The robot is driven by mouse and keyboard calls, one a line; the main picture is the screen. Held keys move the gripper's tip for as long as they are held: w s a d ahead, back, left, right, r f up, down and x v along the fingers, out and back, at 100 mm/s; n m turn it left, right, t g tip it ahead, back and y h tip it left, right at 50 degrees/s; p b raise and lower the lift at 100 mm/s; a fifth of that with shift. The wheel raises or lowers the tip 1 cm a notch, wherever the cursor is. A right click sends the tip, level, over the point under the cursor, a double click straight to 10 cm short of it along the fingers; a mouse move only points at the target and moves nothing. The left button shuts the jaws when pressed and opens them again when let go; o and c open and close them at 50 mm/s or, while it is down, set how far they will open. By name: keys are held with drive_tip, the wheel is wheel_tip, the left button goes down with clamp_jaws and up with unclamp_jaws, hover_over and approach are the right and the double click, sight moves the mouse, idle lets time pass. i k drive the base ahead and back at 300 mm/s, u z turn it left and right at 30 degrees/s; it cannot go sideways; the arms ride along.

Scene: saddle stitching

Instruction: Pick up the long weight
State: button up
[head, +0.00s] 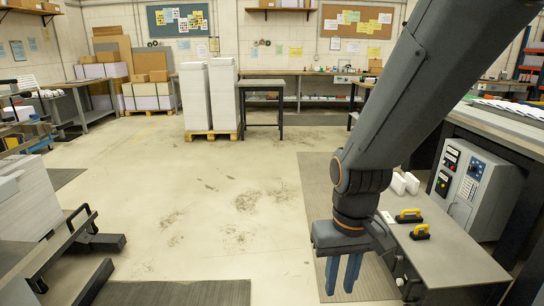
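Two dark weights with yellow handles lie on the grey top of a low bench (455,262) at the right. The rear one (408,216) looks longer than the front one (420,232), so it appears to be the long weight. My gripper (340,286) hangs with its blue fingers pointing down, left of the bench and apart from both weights. A gap shows between the fingers, with nothing seen in it.
Two small white blocks (405,183) stand behind the weights. A grey control box (476,190) with buttons borders the bench at the right. A bar-framed machine (62,240) stands at the left. The floor (220,210) between is open, with mats and dark scuffs.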

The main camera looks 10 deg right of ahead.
sight(403, 219)
drive_tip(key=u, duration=0.15)
drive_tip(key=i, duration=1.8)
drive_tip(key=z, duration=0.7)
drive_tip(key=i, duration=1.05)
drive_tip(key=z, duration=1.4)
drive_tip(key=i, duration=0.65)
drive_tip(key=z, duration=0.5)
